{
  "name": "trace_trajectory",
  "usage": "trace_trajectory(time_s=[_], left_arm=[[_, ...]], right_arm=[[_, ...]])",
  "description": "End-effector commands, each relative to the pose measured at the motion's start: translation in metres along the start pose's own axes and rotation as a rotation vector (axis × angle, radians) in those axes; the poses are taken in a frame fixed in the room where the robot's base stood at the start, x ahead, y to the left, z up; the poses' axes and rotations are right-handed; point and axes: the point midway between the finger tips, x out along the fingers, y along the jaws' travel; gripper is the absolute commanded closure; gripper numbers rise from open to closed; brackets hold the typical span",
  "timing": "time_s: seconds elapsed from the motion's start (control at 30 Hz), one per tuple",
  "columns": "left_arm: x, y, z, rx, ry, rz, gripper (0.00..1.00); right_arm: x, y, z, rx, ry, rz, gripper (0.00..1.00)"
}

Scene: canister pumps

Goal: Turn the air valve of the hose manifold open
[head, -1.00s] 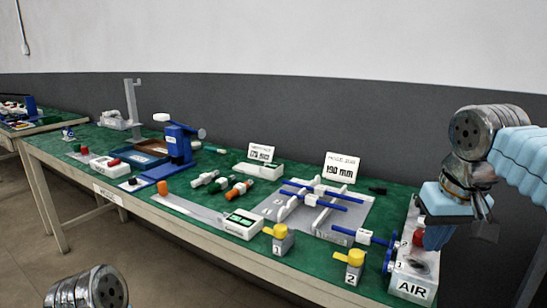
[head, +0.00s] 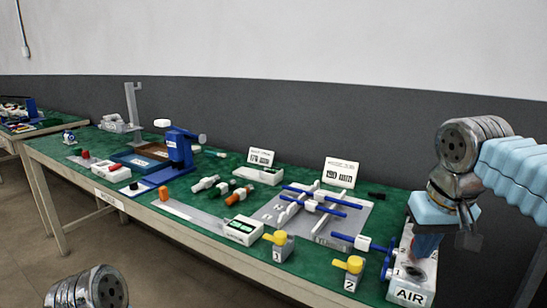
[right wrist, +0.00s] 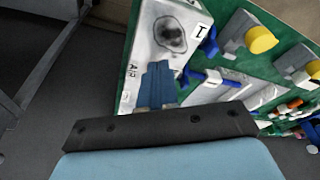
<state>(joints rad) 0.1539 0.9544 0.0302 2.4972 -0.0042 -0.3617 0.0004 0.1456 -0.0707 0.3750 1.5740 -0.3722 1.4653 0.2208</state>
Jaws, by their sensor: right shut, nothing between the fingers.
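The hose manifold (head: 411,297), a pale box marked AIR, stands at the right end of the bench in the head view. It also shows in the right wrist view (right wrist: 150,52), with a dark round patch on its face. My right gripper (head: 427,243) has its blue fingers shut and empty, pointing down over the manifold top. In the right wrist view the fingers (right wrist: 157,84) lie in front of the box; I cannot tell whether they touch it. The air valve's red knob is mostly hidden by the gripper. My left gripper is out of view.
Grey blocks with yellow levers, numbered 1 (head: 278,245) and 2 (head: 353,272), stand left of the manifold. A grey plate (head: 275,212) carries blue rods. Green bench surface is free near the front edge.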

Motion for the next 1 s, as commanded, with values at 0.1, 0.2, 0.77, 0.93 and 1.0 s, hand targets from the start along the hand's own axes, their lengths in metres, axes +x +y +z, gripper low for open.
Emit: trace_trajectory(time_s=[0.1, 0.2, 0.77, 0.93, 1.0], left_arm=[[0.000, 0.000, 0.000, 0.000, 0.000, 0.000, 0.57], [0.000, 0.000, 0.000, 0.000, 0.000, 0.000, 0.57], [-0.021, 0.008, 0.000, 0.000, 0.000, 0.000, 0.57], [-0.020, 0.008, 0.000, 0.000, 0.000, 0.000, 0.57], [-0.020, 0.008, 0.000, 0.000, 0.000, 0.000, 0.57]], right_arm=[[0.000, 0.000, -0.001, 0.000, 0.005, 0.000, 1.00], [-0.001, -0.001, 0.001, 0.000, 0.005, 0.000, 1.00], [-0.045, -0.003, -0.005, -0.001, 0.005, 0.000, 1.00], [-0.059, -0.003, -0.008, 0.000, 0.002, 0.000, 1.00], [-0.060, -0.002, -0.008, 0.001, 0.002, 0.000, 1.00]])
